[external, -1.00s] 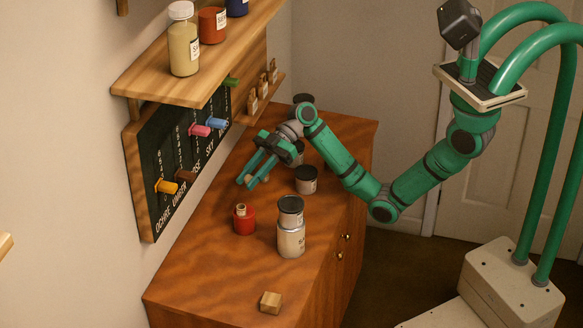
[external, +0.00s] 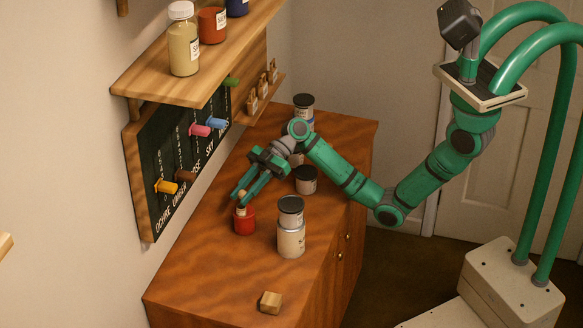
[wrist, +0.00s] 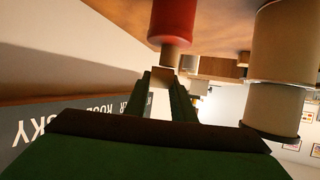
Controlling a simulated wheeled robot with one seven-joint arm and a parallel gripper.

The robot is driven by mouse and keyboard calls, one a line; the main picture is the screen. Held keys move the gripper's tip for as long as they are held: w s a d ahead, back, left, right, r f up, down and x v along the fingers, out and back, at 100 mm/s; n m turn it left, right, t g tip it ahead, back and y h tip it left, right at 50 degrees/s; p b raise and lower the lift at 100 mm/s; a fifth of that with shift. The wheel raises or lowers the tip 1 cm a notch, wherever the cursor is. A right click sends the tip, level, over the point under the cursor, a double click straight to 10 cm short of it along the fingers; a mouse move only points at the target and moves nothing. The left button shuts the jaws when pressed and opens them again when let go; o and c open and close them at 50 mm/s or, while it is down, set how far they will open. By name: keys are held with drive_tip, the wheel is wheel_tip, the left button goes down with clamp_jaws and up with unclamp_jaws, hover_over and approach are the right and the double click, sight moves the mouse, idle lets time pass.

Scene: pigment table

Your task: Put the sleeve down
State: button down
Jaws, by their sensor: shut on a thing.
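A small tan piece, which I take for the sleeve (wrist: 163,77), shows between my fingertips in the wrist view. My gripper (external: 239,195) is shut on it, just over the red bottle (external: 244,222) on the cabinet top. In the wrist view, my fingers (wrist: 170,92) reach toward the bottle's neck (wrist: 170,55), below the red body (wrist: 173,20) in this upside-down picture. The held piece lies close to the neck's end; I cannot tell whether they touch. The fingers partly hide both in the external view.
A stacked pale jar with a dark lid (external: 291,235) stands right of the red bottle. Another lidded jar (external: 306,180) is behind. A wooden block (external: 270,302) lies near the front. The pegged board (external: 165,155) and shelf (external: 200,80) bound the left. The cabinet's front left (external: 205,290) is clear.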

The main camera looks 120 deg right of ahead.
drive_tip(key=shift+f, duration=0.45)
drive_tip(key=c, duration=1.5)
unclamp_jaws()
drive_tip(key=shift+r, duration=0.1)
drive_tip(key=shift+r, duration=0.25)
drive_tip(key=v, duration=1.2)
drive_tip(key=shift+r, duration=0.35)
